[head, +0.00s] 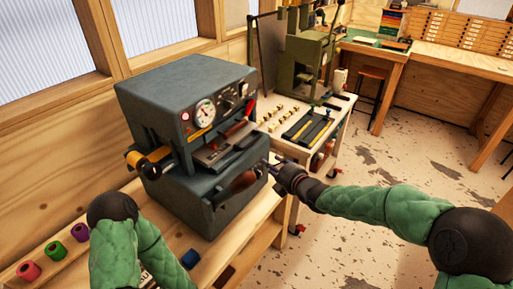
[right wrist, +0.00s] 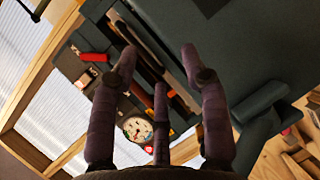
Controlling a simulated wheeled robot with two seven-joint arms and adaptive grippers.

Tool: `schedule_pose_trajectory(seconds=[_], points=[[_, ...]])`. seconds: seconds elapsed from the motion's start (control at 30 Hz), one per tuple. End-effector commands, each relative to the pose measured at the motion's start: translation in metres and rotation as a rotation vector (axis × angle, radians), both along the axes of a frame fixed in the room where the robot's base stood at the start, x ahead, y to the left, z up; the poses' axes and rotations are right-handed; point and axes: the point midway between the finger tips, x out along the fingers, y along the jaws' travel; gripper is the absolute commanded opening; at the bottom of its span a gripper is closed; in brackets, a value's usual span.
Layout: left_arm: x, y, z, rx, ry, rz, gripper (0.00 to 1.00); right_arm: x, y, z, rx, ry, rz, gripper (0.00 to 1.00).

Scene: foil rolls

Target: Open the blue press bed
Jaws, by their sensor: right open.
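The blue-grey press (head: 185,88) stands on the wooden bench in the head view. Its front opening holds a bed (head: 222,152) with a metallic plate on it, low in the opening. A brown rounded handle (head: 243,181) shows on the lower front. My right gripper (head: 270,165) is open and empty near the press's right front corner. In the right wrist view its spread fingers (right wrist: 159,66) point at the press (right wrist: 235,45), with nothing between them. Whether they touch it cannot be told. My left arm shows at the lower left; its gripper is out of view.
A pressure gauge (head: 205,111) and a red lever (head: 238,130) are on the press front. A gold foil roll (head: 152,161) sticks out at its left. Coloured rolls (head: 55,251) stand at lower left. A white table (head: 343,120) with a green machine (head: 300,55) is behind right.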

Motion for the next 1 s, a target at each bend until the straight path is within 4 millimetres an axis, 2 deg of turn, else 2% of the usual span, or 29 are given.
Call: schedule_pose_trajectory(seconds=[0.03,0.1,0.27,0.47,1.0], points=[[0.000,0.000,-0.005,0.000,0.000,0.000,0.40,0.002,0.003,0.014,-0.039,-0.062,0.022,0.46],[0.000,0.000,-0.007,0.000,0.000,0.000,0.40,0.003,0.004,0.029,-0.082,-0.123,0.042,0.46],[0.000,0.000,-0.009,0.000,0.000,0.000,0.40,0.006,0.007,0.043,-0.126,-0.182,0.062,0.46],[0.000,0.000,-0.012,0.000,0.000,0.000,0.40,0.020,0.016,0.040,-0.128,-0.183,0.064,0.46],[0.000,0.000,-0.024,0.000,0.000,0.000,0.40,0.083,0.054,0.025,-0.125,-0.180,0.062,0.46]])
